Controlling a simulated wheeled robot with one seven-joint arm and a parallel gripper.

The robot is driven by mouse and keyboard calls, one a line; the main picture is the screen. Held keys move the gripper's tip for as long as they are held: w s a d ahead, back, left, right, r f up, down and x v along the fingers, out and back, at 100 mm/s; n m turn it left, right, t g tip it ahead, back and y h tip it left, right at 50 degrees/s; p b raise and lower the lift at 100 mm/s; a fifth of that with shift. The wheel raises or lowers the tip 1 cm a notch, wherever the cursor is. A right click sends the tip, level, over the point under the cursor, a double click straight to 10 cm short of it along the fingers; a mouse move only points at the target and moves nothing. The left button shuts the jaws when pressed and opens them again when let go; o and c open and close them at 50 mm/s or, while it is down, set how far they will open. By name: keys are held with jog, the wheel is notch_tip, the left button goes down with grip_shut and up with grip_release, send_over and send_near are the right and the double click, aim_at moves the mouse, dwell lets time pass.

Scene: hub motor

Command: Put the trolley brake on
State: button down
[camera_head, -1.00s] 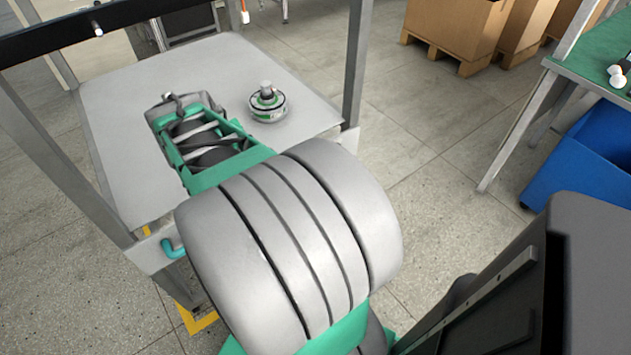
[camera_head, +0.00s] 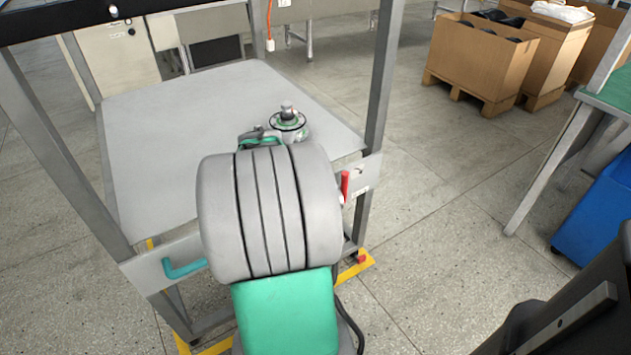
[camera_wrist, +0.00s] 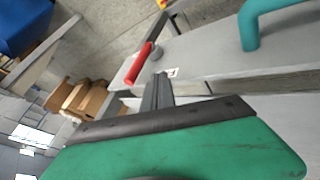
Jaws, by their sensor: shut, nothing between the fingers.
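The trolley is a grey-topped metal frame (camera_head: 140,110) in front of me. A red lever (camera_head: 345,187) stands up at the right end of its front rail. It also shows in the wrist view (camera_wrist: 139,64), left of a teal handle (camera_wrist: 255,25); the head view has that handle (camera_head: 185,268) at the left of the rail. My gripper (camera_wrist: 165,120) shows as a green body with a dark edge across the wrist view. It is shut and empty, apart from the lever. In the head view my arm hides most of it.
A round green-and-grey part (camera_head: 288,122) is at the trolley top. Cardboard boxes (camera_head: 480,55) on pallets stand at the back right. A green-topped bench (camera_head: 612,92) and a blue bin (camera_head: 597,215) are on the right. The floor between trolley and bench is clear.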

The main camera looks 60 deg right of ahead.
aim_at(342, 187)
jog(key=s+d+f+b, duration=0.1)
jog(key=s+d+f, duration=0.1)
jog(key=d, duration=0.3)
jog(key=shift+s+d+f+b, duration=0.25)
jog(key=shift+d+f+b, duration=0.05)
jog(key=shift+f, duration=0.3)
jog(key=shift+r+p, duration=0.15)
jog(key=shift+p, duration=0.15)
